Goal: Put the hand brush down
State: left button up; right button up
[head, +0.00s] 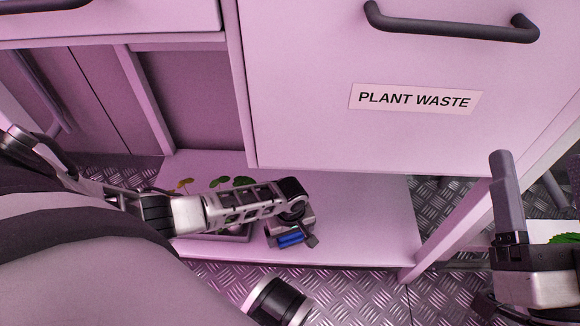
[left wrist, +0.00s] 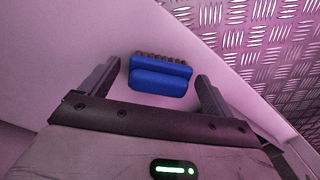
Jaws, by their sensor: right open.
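The hand brush (head: 290,240) is blue with a row of dark bristles. It rests on the pale lower shelf (head: 365,215), and in the left wrist view the brush (left wrist: 160,78) lies between and just beyond my fingertips. My left gripper (head: 291,232) is over it, pointing down. In the left wrist view the left gripper (left wrist: 156,85) is open, with a gap on each side of the brush. My right gripper (head: 508,175) is at the right edge, away from the brush; only part of it shows, and it is open.
A small tray (head: 235,238) stands left of the brush, partly behind my left arm. Green leaves (head: 243,181) show behind that arm. A drawer front labelled PLANT WASTE (head: 415,100) overhangs the shelf. A metal tread floor (head: 355,290) lies in front. The shelf's right part is clear.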

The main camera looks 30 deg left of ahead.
pick_arm(q)
jog(key=shift+r, duration=0.35)
notch_tip(320, 180, up, 7)
jog(key=p, duration=0.5)
jog(key=shift+f, duration=0.15)
jog(key=shift+r, duration=0.25)
pick_arm(e)
notch_tip(320, 180, down, 7)
jog(key=s+m+g+h, duration=0.2)
jog(key=m+g+h, duration=0.1)
jog(key=m+g, duration=0.1)
jog(key=shift+s+a+f+m+g, duration=0.2)
jog(key=shift+a+m+g, duration=0.1)
jog(key=shift+a+m, duration=0.1)
